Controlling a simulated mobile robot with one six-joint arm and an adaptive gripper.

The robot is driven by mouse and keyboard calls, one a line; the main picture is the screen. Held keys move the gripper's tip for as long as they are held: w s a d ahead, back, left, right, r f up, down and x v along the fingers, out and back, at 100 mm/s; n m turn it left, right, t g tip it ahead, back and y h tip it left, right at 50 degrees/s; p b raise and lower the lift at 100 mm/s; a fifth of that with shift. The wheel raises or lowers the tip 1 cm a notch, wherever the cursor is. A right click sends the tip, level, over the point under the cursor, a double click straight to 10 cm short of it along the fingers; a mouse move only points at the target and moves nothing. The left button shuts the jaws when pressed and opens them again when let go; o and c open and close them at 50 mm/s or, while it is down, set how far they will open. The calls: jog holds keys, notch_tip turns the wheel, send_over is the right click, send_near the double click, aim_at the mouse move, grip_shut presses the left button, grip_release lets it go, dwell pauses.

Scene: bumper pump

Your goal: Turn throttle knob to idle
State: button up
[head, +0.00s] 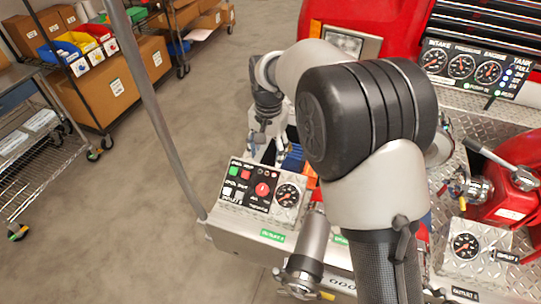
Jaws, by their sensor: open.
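A black control panel (240,196) sits on the metal bumper in the head view, left of centre. A round red knob (262,189), which looks like the throttle knob, is on the panel's right part; its pointer direction is too small to read. My gripper (266,154) is open and empty, just behind and above the panel's far edge, apart from the knob. My arm hides part of the area right of the gripper.
A round gauge (287,196) is right beside the panel. A grey pole (150,100) rises left of the bumper. A metal outlet valve (308,245) stands in front. Shelves with boxes (110,85) are at the far left, with open floor between.

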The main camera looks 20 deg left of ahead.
aim_at(262, 189)
jog(key=f+b, duration=0.1)
jog(key=f, duration=0.5)
jog(key=a+f+b, duration=0.1)
jog(key=f, duration=0.6)
jog(key=a+f+b, duration=0.1)
jog(key=f, duration=0.5)
jog(key=shift+w+a+f, duration=0.15)
jog(key=shift+w, duration=0.05)
jog(key=shift+c, duration=0.5)
jog(key=c, duration=1)
